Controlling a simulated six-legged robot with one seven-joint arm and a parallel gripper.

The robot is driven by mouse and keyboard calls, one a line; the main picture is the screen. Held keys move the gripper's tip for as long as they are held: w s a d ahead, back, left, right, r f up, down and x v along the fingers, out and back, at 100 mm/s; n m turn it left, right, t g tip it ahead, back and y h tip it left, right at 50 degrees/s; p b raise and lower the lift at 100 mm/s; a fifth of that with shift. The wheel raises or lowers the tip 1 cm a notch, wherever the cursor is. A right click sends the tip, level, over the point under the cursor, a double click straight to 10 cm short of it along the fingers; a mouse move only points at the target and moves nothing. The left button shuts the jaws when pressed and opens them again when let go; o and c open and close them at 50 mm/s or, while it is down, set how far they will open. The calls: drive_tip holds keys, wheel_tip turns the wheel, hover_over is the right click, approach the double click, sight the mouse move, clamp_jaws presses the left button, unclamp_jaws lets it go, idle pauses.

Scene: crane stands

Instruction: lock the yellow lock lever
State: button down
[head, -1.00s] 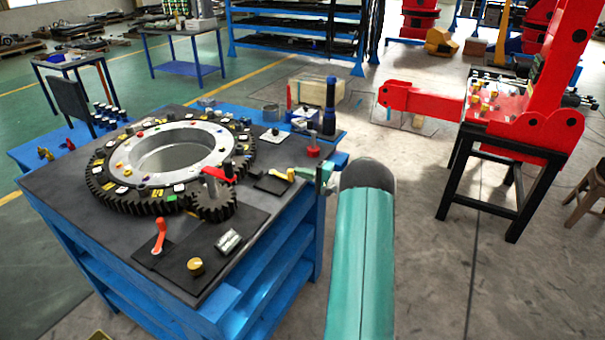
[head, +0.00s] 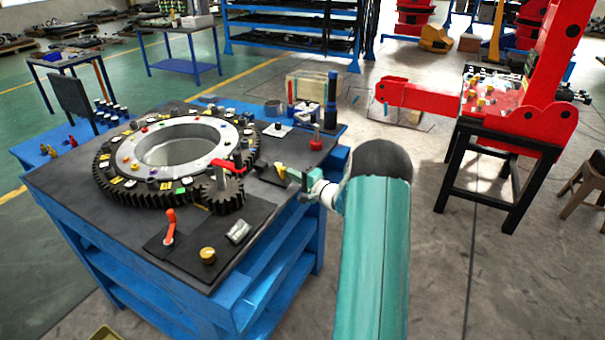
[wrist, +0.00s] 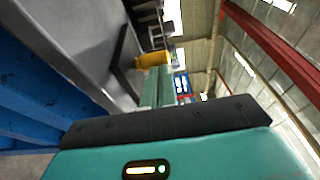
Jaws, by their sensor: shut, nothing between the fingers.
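The yellow lock lever (head: 281,171) stands on a dark plate (head: 270,179) near the right edge of the workbench top. In the wrist view a yellow part (wrist: 152,60), apparently this lever, is just beyond the fingertips. My gripper (head: 303,179) is shut and empty, just right of the lever in the head view. The fingers (wrist: 154,88) appear as a narrow teal shape in the wrist view. I cannot tell whether they touch the lever. The lever's base is partly hard to make out.
A dark toothed ring (head: 115,193) with a pale inner ring lies on the workbench. A small gear with a red handle (head: 229,166), an orange-red lever (head: 170,226) and a yellow knob (head: 207,255) are nearby. A red crane arm (head: 425,95) stands at right. Open floor lies right of the bench.

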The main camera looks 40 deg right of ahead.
drive_tip(key=shift+w+a, duration=0.25)
drive_tip(key=shift+a, duration=0.4)
drive_tip(key=shift+w+a, duration=0.25)
drive_tip(key=shift+a, duration=0.35)
drive_tip(key=shift+w+a, duration=0.25)
drive_tip(key=shift+a, duration=0.4)
drive_tip(key=shift+w+a, duration=0.1)
drive_tip(key=shift+a, duration=0.15)
drive_tip(key=shift+d, duration=0.1)
drive_tip(key=shift+s+d, duration=0.2)
drive_tip(key=shift+d, duration=0.1)
drive_tip(key=s+a, duration=0.1)
drive_tip(key=s, duration=1)
drive_tip(key=shift+s+a, duration=0.25)
drive_tip(key=shift+s, duration=0.05)
drive_tip(key=shift+f, duration=0.1)
